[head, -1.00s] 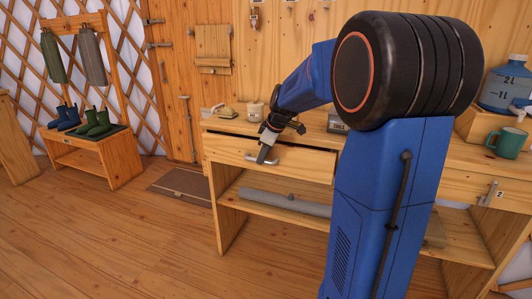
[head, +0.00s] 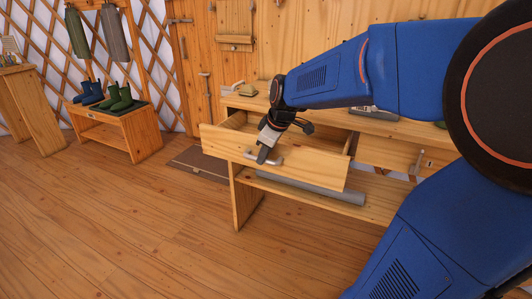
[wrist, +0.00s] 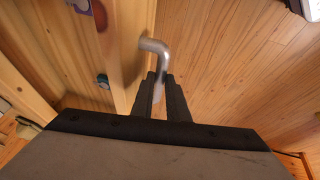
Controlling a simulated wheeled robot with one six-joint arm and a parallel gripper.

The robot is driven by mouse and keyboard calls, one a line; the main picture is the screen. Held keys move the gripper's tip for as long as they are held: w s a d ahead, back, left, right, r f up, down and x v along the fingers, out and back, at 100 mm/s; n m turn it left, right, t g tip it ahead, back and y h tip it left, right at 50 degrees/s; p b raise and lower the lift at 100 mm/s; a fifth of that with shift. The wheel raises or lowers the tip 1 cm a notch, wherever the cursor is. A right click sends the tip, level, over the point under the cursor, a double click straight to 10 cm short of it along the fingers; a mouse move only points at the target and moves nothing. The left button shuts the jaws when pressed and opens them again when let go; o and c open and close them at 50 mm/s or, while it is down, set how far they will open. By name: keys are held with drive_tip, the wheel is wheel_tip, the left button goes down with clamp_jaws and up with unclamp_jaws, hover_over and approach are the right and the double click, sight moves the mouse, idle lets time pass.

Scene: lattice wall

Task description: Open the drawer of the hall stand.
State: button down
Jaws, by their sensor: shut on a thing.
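The drawer (head: 300,166) of the wooden hall stand (head: 244,203) is pulled out, with its front well forward of the stand and a dark gap behind it. Its grey metal handle (head: 276,160) is on the drawer front. My gripper (head: 264,154) is shut on this handle. In the wrist view, the two dark fingers of my gripper (wrist: 160,98) close around the bent metal handle (wrist: 155,46), beside the wooden drawer front (wrist: 122,60). My arm hides part of the stand's top and right side.
A grey roll (head: 310,192) lies on the shelf below the drawer. A bench with blue and green boots (head: 121,98) stands at the left. A brown mat (head: 200,163) lies beside the stand. The wooden floor in front is clear.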

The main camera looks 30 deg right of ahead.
drive_tip(key=c, duration=2)
unclamp_jaws()
drive_tip(key=shift+r, duration=0.15)
drive_tip(key=v, duration=1.7)
drive_tip(key=shift+s, duration=0.2)
drive_tip(key=s+a+f+m, duration=0.2)
drive_tip(key=s+f+m, duration=0.2)
drive_tip(key=s+f, duration=0.5)
drive_tip(key=s+a+f+m+h, duration=0.1)
drive_tip(key=s+a+f+m, duration=0.2)
drive_tip(key=s+f, duration=0.6)
drive_tip(key=shift+s+a+f+m, duration=0.2)
drive_tip(key=shift+s+m, duration=0.3)
drive_tip(key=shift+s, duration=0.05)
